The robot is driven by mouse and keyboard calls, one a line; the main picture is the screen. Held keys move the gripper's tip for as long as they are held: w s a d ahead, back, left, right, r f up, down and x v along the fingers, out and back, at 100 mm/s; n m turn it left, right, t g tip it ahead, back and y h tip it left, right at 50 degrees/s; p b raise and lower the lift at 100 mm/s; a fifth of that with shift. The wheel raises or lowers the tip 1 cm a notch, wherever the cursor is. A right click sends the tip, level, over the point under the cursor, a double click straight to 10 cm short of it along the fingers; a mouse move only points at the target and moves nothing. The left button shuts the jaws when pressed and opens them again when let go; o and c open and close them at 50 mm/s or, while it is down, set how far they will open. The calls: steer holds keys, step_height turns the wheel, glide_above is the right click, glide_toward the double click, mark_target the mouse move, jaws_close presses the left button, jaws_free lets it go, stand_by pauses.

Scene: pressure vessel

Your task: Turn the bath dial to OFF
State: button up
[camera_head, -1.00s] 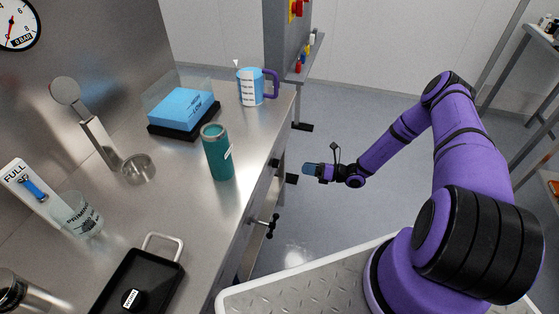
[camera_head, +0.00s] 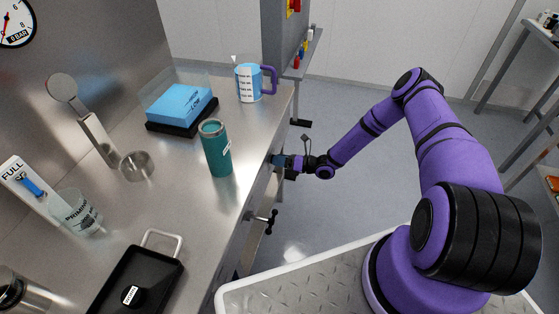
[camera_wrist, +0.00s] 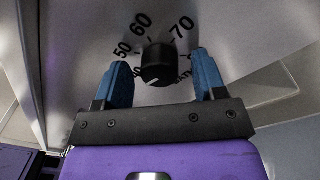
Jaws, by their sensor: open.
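The bath dial is a black round knob (camera_wrist: 158,66) on a grey metal panel. In the wrist view it sits between and just beyond my fingertips, with a pale pointer mark on its lower part. Numbers 50, 60 and 70 are printed around its top; the lettering at lower left and right is partly covered by my fingers. My gripper (camera_wrist: 160,72) is open, with one blue finger on each side of the knob and a gap to each. In the head view my gripper (camera_head: 283,161) is at the bench's front edge, and the dial is hidden there.
On the steel bench (camera_head: 185,215) stand a green tumbler (camera_head: 215,150), a blue block on a black base (camera_head: 181,108), a measuring jug (camera_head: 249,83) and a black tray (camera_head: 140,282). A black-handled valve (camera_head: 264,218) juts from the bench front. The floor beside my arm is clear.

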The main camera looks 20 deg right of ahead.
steer(key=c, duration=0.9)
steer(key=shift+n, duration=0.3)
steer(key=n, duration=0.9)
steer(key=shift+s+n+h, duration=0.1)
steer(key=shift+n+h, duration=0.3)
steer(key=o, duration=0.9)
